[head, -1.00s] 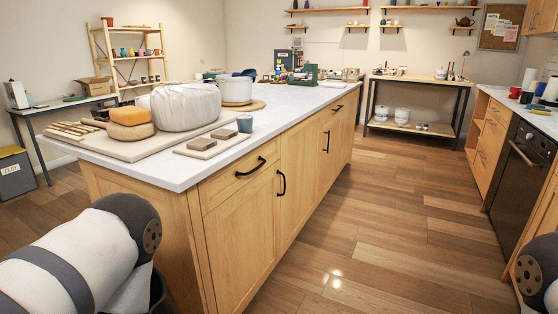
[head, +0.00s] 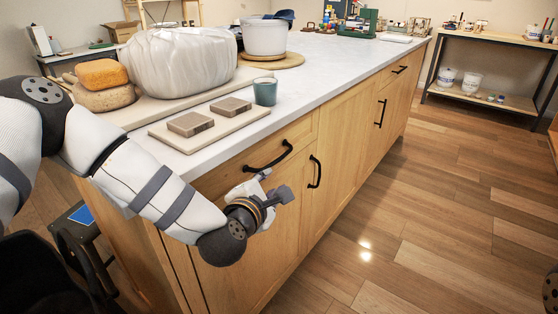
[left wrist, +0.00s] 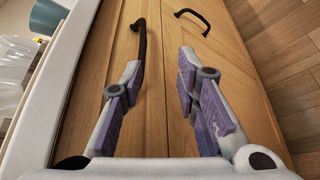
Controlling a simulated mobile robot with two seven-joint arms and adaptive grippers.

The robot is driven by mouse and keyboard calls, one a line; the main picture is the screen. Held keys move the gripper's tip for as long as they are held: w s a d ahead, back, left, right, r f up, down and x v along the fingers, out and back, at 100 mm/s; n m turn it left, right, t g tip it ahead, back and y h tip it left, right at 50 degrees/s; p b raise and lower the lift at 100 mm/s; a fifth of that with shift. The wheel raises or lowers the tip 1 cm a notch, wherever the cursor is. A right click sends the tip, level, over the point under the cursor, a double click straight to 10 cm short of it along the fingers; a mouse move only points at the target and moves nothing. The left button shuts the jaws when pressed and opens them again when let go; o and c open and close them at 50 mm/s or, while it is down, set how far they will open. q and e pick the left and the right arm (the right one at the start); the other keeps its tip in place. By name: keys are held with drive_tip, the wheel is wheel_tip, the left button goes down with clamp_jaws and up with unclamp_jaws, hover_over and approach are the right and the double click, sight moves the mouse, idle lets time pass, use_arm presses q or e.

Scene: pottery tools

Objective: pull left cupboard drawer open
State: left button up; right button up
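The left drawer front (head: 301,133) is light wood, at the top of the near end of the long cupboard, and looks shut. Its black bar handle (head: 270,160) also shows in the left wrist view (left wrist: 142,48). My left gripper (head: 268,188) is just below and in front of this handle. In the left wrist view my gripper (left wrist: 160,64) has its purple-padded fingers spread apart. The handle's near end is beside the inner side of the left finger; I cannot tell whether they touch. My right gripper is out of view.
A door handle (head: 315,171) sits close to the right of my left gripper. The white countertop (head: 318,78) overhangs the drawer and bears a tile board, a teal cup (head: 265,91) and a wrapped clay lump (head: 180,62). The wooden floor (head: 425,225) on the right is clear.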

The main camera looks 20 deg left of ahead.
sight(281, 157)
use_arm(q)
drive_tip(key=shift+n+y, duration=0.3)
drive_tip(key=shift+n, duration=0.2)
drive_tip(key=x, duration=0.4)
drive_tip(key=r+b+x, duration=0.1)
drive_tip(key=x, duration=0.3)
drive_tip(key=r+x, duration=0.1)
drive_tip(key=x, duration=0.3)
drive_tip(key=shift+w+a+b, duration=0.3)
drive_tip(key=shift+w+b, duration=0.1)
drive_tip(key=shift+w, duration=0.3)
drive_tip(key=shift+r, duration=0.1)
clamp_jaws()
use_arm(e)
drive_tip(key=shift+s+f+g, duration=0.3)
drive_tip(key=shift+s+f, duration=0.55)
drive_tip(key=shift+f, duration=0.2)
